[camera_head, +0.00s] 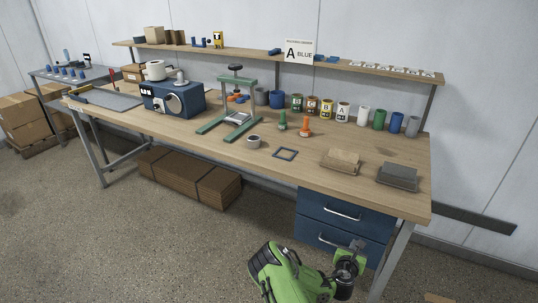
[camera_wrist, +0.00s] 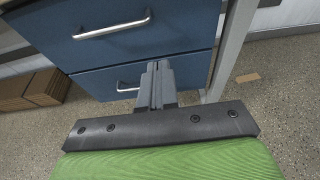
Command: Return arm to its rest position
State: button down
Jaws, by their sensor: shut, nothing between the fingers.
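My gripper (camera_wrist: 157,72) is shut and empty in the wrist view, its fingers together in front of the blue drawers. In the head view my green arm is folded low at the bottom, in front of the workbench and below its top. The gripper's fingertips are small and hard to make out there. The blue drawer unit (camera_head: 345,212) hangs under the right end of the bench, and both drawers look closed. It also shows in the wrist view (camera_wrist: 185,29), with two metal handles.
The wooden workbench (camera_head: 215,138) carries a blue machine (camera_head: 172,100), a green press frame (camera_head: 232,117), several cups and two stacks at right. A bench leg (camera_head: 391,255) stands close to my arm. Brown flat stacks (camera_head: 190,177) lie under the bench.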

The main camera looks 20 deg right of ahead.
notch_tip(320, 180, up, 12)
jog(key=s+a+m+g+p, duration=0.15)
jog(key=m+g, duration=0.25)
jog(key=m, duration=0.9)
jog(key=s+a+r+m+g+y+p, duration=0.1)
jog(key=s+a+r+m+y, duration=0.1)
jog(key=a+r+m, duration=0.4)
jog(key=s+a+r+m+y+p, duration=0.1)
jog(key=a+r+m+y, duration=0.2)
jog(key=a+r, duration=0.4)
jog(key=s+a+r+m+y+p, duration=0.1)
jog(key=s+a+r+m+y, duration=0.1)
jog(key=s+a+r, duration=0.5)
jog(key=s+a+r+m+t+y+p, duration=0.1)
jog(key=s+a+r, duration=0.5)
jog(key=s+a, duration=0.7)
jog(key=m+y, duration=0.1)
jog(key=y, duration=0.1)
jog(key=shift+s+a+r+y+p, duration=0.15)
jog(key=shift+s+r+y+p, duration=0.25)
